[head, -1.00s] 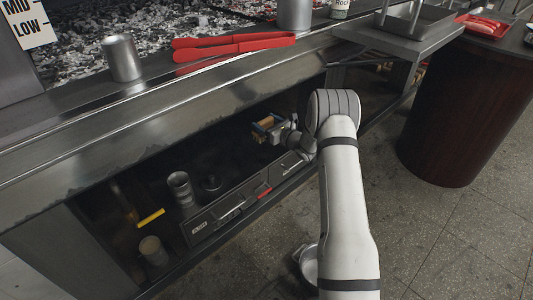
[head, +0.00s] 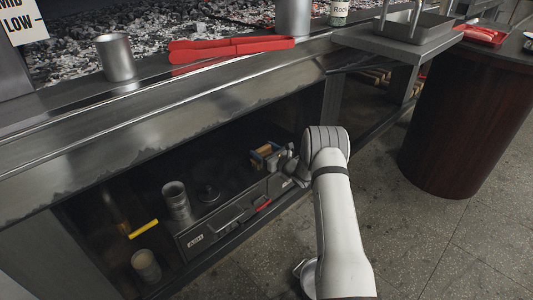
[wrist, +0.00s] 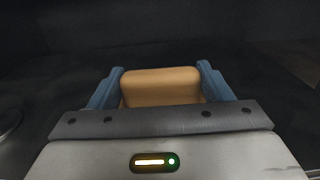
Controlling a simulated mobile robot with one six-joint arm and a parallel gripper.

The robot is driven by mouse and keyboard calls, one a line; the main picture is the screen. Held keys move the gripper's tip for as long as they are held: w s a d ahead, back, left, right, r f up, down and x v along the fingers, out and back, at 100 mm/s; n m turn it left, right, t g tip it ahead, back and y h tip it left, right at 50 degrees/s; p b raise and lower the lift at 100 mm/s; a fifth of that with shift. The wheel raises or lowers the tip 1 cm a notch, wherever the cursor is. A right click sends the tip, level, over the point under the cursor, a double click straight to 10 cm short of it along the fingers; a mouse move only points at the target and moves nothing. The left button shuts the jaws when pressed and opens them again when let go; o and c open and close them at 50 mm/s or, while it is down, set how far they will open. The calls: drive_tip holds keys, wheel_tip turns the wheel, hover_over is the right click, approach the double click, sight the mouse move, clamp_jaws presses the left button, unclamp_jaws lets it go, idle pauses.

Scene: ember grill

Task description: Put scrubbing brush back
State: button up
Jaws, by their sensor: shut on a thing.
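My gripper (head: 265,153) reaches into the dark open shelf under the grill. In the wrist view its two blue fingers (wrist: 160,85) are shut on a tan block-like thing (wrist: 160,88), which looks like the wooden body of the scrubbing brush. The brush (head: 264,151) shows in the head view as a small tan patch between the fingers. Its bristles are hidden. I cannot tell whether it touches the shelf floor.
Metal cups (head: 176,200) and a yellow-handled tool (head: 143,229) stand left. A dark round lid (head: 208,194) sits behind the toolbox. Red tongs (head: 230,47) lie on the ledge above.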

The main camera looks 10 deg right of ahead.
drive_tip(key=shift+r, duration=0.1)
drive_tip(key=o, duration=1)
drive_tip(key=shift+o, duration=0.2)
